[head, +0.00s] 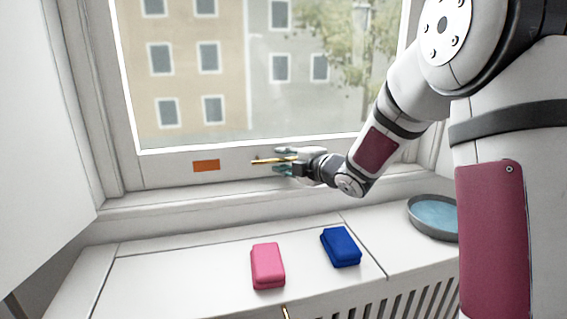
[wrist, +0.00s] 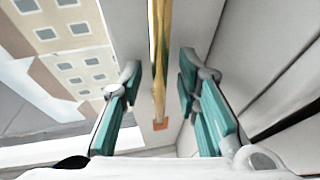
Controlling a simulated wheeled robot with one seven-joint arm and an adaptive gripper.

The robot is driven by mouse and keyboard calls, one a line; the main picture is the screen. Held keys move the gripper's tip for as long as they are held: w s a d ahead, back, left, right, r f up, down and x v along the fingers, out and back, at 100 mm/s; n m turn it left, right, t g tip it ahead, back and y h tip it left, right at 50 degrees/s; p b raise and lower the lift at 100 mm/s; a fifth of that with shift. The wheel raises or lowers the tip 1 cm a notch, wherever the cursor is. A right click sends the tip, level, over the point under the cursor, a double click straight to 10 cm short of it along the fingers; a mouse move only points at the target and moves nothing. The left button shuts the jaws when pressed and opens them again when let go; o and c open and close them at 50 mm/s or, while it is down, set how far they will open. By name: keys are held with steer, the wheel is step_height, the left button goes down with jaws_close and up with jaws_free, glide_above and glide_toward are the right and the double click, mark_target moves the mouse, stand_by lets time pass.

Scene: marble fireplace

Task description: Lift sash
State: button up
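The window sash (head: 170,172) is a white frame around a large pane, with its bottom rail low, just above the sill. A thin brass bar handle (head: 262,161) runs along this rail, right of an orange label (head: 206,165). My gripper (head: 282,161) is at the right part of the bar. In the wrist view, the teal-padded fingers of my gripper (wrist: 158,85) are apart, one on each side of the brass bar (wrist: 159,55). Gaps show between the bar and both pads. The bar's right end is hidden by the gripper in the head view.
A pink block (head: 267,266) and a blue block (head: 341,247) lie on the white ledge below the sill. A round grey dish with a blue inside (head: 434,215) stands at the right, near my arm. A slatted grille (head: 400,300) fronts the ledge. A white panel (head: 40,110) stands at the left.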

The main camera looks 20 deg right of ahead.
jaws_close()
steer(key=p, duration=2.8)
glide_toward(269, 8)
steer(key=x, duration=0.4)
steer(key=shift+w+r, duration=0.15)
jaws_free()
